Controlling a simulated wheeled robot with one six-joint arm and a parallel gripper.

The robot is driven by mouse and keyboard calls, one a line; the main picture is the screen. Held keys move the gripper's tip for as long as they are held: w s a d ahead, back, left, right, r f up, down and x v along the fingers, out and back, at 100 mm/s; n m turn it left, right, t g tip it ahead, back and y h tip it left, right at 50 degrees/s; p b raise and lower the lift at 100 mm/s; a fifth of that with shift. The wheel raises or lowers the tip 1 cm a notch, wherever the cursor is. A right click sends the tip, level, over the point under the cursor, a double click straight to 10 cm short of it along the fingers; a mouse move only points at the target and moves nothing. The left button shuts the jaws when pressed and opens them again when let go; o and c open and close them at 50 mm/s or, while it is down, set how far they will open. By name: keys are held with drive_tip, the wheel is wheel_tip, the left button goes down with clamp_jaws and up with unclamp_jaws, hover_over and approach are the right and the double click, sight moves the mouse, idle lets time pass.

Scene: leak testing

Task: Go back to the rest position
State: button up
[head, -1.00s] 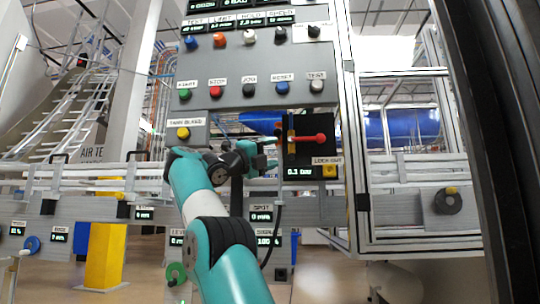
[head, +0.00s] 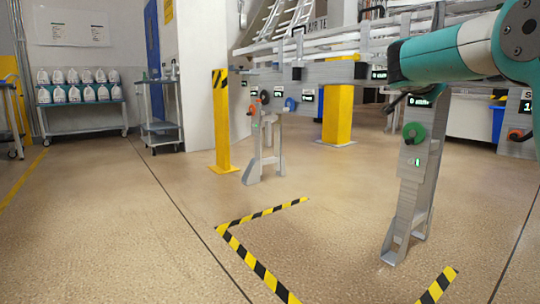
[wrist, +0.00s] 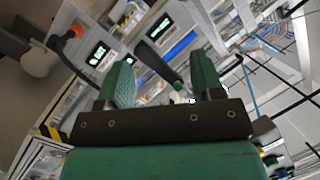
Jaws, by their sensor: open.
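My gripper (wrist: 163,88) shows in the wrist view with its two green fingers spread apart and nothing between them. In the head view only my teal arm shows at the upper right; the gripper itself is outside that view. Beyond the fingers in the wrist view are panels with small displays (wrist: 100,54) and an orange knob (wrist: 75,31), all tilted. No contact between the fingers and anything is visible.
Black-and-yellow floor tape (head: 262,272) marks a corner on the open floor. A grey stand with a green knob (head: 413,134) is at the right. A yellow post (head: 221,125) and a smaller stand (head: 267,150) are mid-scene.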

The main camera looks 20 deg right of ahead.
drive_tip(key=s+a+f+n+g+y, duration=0.1)
drive_tip(key=s+a+f+n+y, duration=0.3)
drive_tip(key=a+f, duration=0.55)
drive_tip(key=s+a+f+n+g+y, duration=0.15)
drive_tip(key=a+f+n+y, duration=0.45)
drive_tip(key=f, duration=0.6)
drive_tip(key=s+a+f+n+g+y, duration=0.2)
drive_tip(key=s+a+f+n, duration=0.2)
drive_tip(key=s+a+f, duration=0.3)
drive_tip(key=s+a+f+n+g+y, duration=0.1)
drive_tip(key=s+a+f+n+g, duration=0.3)
drive_tip(key=s, duration=0.6)
drive_tip(key=s+a+r+n+y+p, duration=0.2)
drive_tip(key=s+a+r+p, duration=0.25)
drive_tip(key=r+p, duration=0.45)
drive_tip(key=s+a+r+n+g+y+p, duration=0.1)
drive_tip(key=s+a+r+n+p, duration=0.2)
drive_tip(key=a+r+p, duration=0.65)
drive_tip(key=s+a+r+n+y+p, duration=0.2)
drive_tip(key=s+r+p, duration=0.3)
drive_tip(key=r, duration=0.7)
wheel_tip(320, 180, up, 35)
drive_tip(key=w+p, duration=0.1)
drive_tip(key=p, duration=3.4)
drive_tip(key=shift+p, duration=0.4)
